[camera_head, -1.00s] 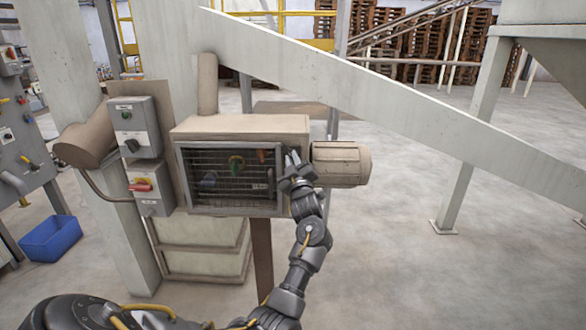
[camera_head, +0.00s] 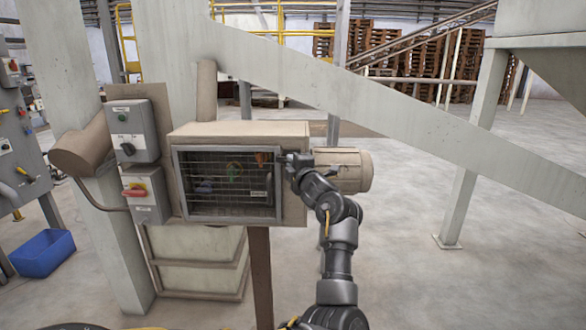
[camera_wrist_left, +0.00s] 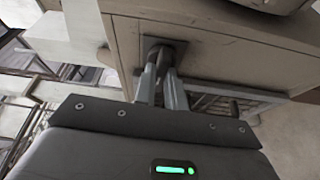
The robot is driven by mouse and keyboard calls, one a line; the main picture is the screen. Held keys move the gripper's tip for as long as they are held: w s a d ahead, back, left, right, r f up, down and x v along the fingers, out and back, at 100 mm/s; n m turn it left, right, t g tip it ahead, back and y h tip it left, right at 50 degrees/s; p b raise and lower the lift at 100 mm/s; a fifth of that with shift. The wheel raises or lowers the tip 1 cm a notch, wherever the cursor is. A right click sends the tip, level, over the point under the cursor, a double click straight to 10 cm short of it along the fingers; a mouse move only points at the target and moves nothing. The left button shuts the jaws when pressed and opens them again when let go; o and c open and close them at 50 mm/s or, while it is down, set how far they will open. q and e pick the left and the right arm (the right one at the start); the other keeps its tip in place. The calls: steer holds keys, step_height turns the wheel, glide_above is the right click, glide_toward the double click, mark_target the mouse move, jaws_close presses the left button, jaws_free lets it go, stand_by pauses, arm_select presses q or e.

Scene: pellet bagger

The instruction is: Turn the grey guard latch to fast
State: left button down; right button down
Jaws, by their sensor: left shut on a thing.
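The machine box has a wire-mesh guard (camera_head: 226,186) in a grey frame on its front. My left gripper (camera_head: 286,158) is at the guard's upper right edge, by the box's right front corner. In the left wrist view, the two fingers (camera_wrist_left: 161,78) come together on the grey guard latch (camera_wrist_left: 157,48), which sits on a dark square plate on the box face. The fingers hide most of the latch, so its exact angle is hard to tell. In the head view the gripper covers it. My right gripper is not in view.
A beige motor (camera_head: 345,168) sticks out to the right of the box, close behind my left wrist. Left of the guard are a grey switch box (camera_head: 132,130) and a red-handled switch (camera_head: 136,190). A blue bin (camera_head: 41,253) stands on the floor.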

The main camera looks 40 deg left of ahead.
arm_select(q)
steer(key=shift+n, duration=0.6)
steer(key=c, duration=1.5)
jaws_free()
steer(key=shift+o, duration=0.2)
